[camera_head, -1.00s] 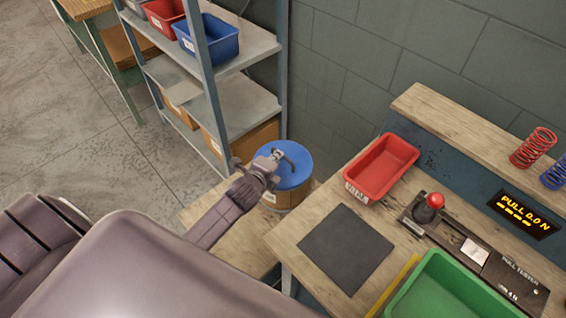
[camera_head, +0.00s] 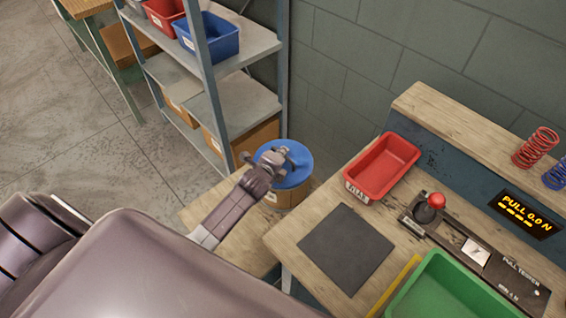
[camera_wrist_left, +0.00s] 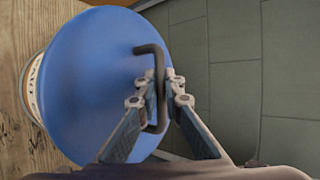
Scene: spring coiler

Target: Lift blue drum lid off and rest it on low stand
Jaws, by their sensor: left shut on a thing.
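The blue drum lid (camera_head: 300,178) is on top of the tan drum (camera_head: 291,197), which stands on a low wooden surface (camera_head: 203,205). I cannot tell whether there is a gap under the lid. My left gripper (camera_head: 279,157) is over the lid. In the left wrist view, the lid (camera_wrist_left: 90,85) fills the left half, and my left gripper (camera_wrist_left: 160,93) is shut on its dark bent handle (camera_wrist_left: 149,49), one finger on each side. The drum's label shows past the lid's left edge there. My right gripper is not in view.
The workbench at right holds a red bin (camera_head: 381,167), a dark mat (camera_head: 346,249), a green tray (camera_head: 436,290) and a pull tester (camera_head: 475,255). A metal shelf (camera_head: 238,98) with bins stands behind the drum. The low wooden surface is bare left of the drum.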

